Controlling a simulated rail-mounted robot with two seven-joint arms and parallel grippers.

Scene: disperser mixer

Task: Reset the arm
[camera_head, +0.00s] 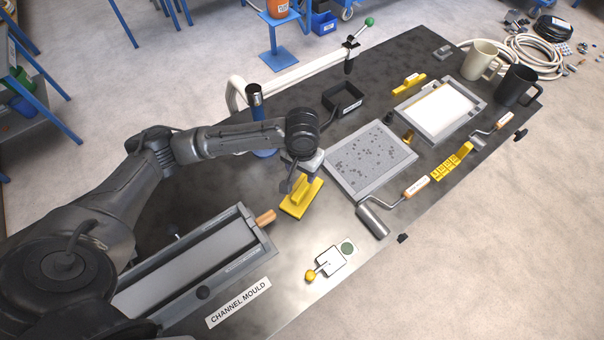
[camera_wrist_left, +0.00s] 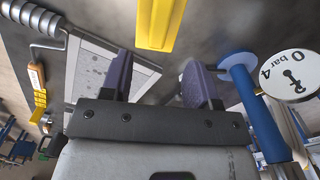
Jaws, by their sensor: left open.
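My left arm reaches in from the left over the dark table. Its gripper (camera_head: 299,182) points down above a yellow block-shaped tool with a flat base (camera_head: 298,205) on the table. In the left wrist view the two dark fingers (camera_wrist_left: 158,80) are spread apart with nothing between them. The yellow tool (camera_wrist_left: 158,22) shows beyond the fingertips there, apart from them. In the head view the wrist partly hides the fingers. My right gripper is in neither view.
A channel mould (camera_head: 190,265) lies at the near left. A speckled grey plate (camera_head: 368,160) and rollers (camera_head: 373,220) lie right of the gripper. A blue post with a gauge (camera_wrist_left: 290,75) stands close by. Two mugs (camera_head: 480,60) stand at the far right.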

